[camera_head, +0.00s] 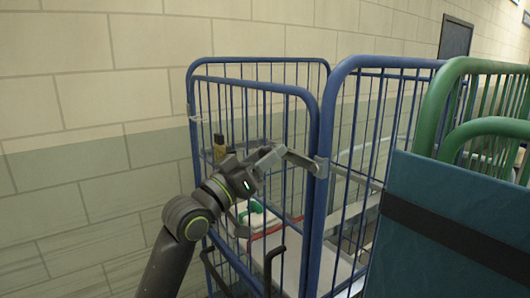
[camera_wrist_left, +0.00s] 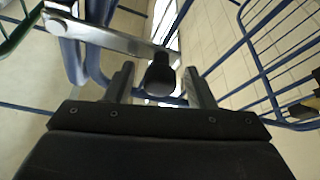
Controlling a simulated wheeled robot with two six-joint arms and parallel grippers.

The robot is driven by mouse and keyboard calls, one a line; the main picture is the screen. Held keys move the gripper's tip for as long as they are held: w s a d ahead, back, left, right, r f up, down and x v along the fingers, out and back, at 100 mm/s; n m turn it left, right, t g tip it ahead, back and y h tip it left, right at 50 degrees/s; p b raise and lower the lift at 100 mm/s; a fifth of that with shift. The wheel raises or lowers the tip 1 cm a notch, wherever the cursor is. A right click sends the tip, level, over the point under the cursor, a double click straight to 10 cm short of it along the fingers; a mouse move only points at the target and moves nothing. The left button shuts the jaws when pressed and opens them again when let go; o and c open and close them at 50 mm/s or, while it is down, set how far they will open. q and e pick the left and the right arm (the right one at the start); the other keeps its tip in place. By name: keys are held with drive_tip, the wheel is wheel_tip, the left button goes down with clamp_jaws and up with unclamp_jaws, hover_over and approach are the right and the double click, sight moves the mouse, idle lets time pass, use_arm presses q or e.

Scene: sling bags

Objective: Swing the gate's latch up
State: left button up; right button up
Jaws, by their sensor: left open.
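The gate (camera_head: 250,85) is a blue barred panel of a roll cage at the centre of the head view. Its latch (camera_head: 302,160) is a flat grey metal bar at the gate's right-hand post, reaching left from a bracket. In the left wrist view the latch (camera_wrist_left: 105,36) runs from a pivot at the upper left to a black knob (camera_wrist_left: 160,76). My left gripper (camera_head: 272,157) is at the latch's free end. In the wrist view its open fingers (camera_wrist_left: 159,84) stand on either side of the knob, with gaps visible. My right gripper is not in view.
A second blue barred panel (camera_head: 375,130) stands right of the gate. A green tubular frame (camera_head: 437,105) and a teal panel with a dark strap (camera_head: 460,235) fill the right side. Items lie inside the cage, including a white-and-green one (camera_head: 255,213). A block wall (camera_head: 70,130) stands behind.

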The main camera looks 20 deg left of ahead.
use_arm(q)
drive_tip(key=shift+c, duration=0.2)
clamp_jaws()
idle(0.3)
